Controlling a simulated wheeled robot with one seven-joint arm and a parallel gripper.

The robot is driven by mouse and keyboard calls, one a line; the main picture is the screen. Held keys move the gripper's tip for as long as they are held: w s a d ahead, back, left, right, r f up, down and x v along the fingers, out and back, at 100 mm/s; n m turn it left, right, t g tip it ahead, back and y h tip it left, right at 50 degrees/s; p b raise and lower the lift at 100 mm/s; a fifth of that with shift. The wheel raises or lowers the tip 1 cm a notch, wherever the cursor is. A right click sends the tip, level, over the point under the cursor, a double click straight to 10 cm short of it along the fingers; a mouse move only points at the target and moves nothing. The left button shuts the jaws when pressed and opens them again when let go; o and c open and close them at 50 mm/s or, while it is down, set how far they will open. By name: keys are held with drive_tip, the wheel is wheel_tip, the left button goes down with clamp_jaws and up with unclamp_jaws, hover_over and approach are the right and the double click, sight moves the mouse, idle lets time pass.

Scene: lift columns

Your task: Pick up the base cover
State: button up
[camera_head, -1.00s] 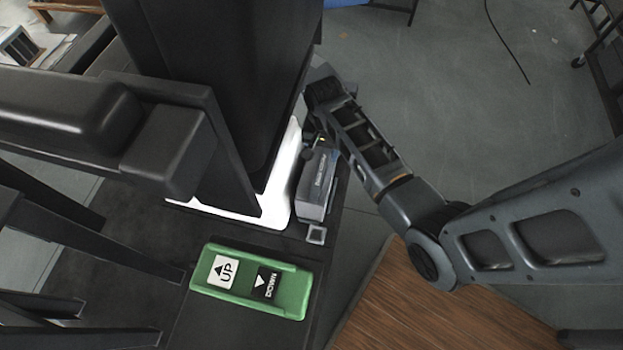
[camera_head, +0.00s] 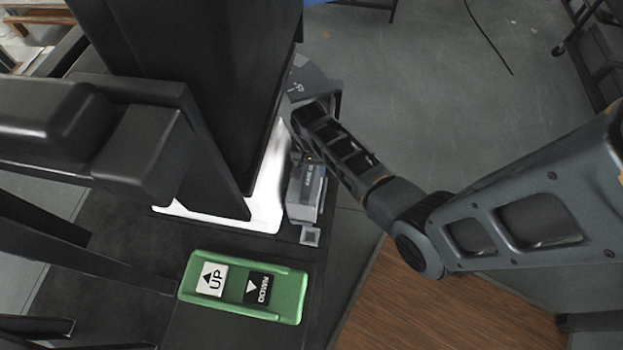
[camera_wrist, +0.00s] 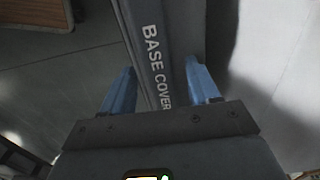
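The base cover (camera_head: 305,196) is a grey piece with small blurred lettering, lying along the right edge of the black base beside the column in the head view. In the wrist view the cover (camera_wrist: 160,30) runs between my fingers, and its white "BASE COVER" lettering is readable. My gripper (camera_wrist: 161,75) has two blue fingers standing apart, one on each side of the cover. They look open around it; contact is not clear. In the head view my arm reaches down over the cover's far end and hides the fingertips.
A green control panel (camera_head: 244,286) with UP and DOWN buttons lies in front of the cover. A black lift column (camera_head: 200,70) on a white plate (camera_head: 262,214) stands close at its left. A wooden surface (camera_head: 450,310) is at lower right. Open floor (camera_head: 430,90) lies beyond.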

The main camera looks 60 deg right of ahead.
clamp_jaws()
idle(0.3)
